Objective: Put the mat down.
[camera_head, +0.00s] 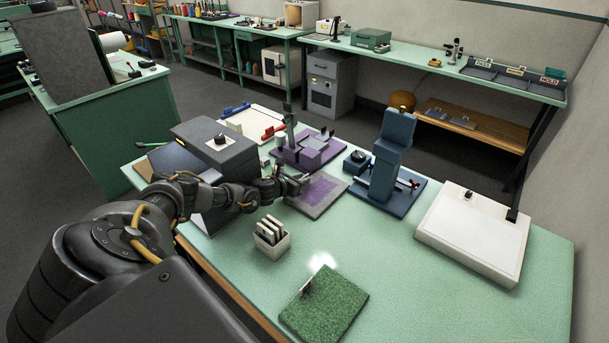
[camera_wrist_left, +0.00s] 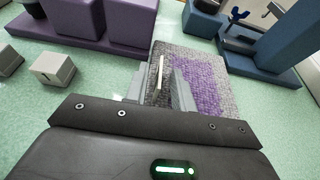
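A grey mat with a purple patch (camera_head: 325,193) lies flat, seemingly on the green table, just in front of the purple fixture. It also shows in the left wrist view (camera_wrist_left: 205,85), where a thin pale tab (camera_wrist_left: 160,74) stands up at its near edge. My left gripper (camera_head: 299,183) is at the mat's left edge. In the left wrist view its fingers (camera_wrist_left: 159,92) stand on either side of the tab, with a visible gap, so it looks open. My right gripper is in neither view.
The purple fixture (camera_head: 294,148) and a blue press (camera_head: 388,165) stand behind and right of the mat. A grey box (camera_head: 215,150) is beside my left arm. The table's middle is clear.

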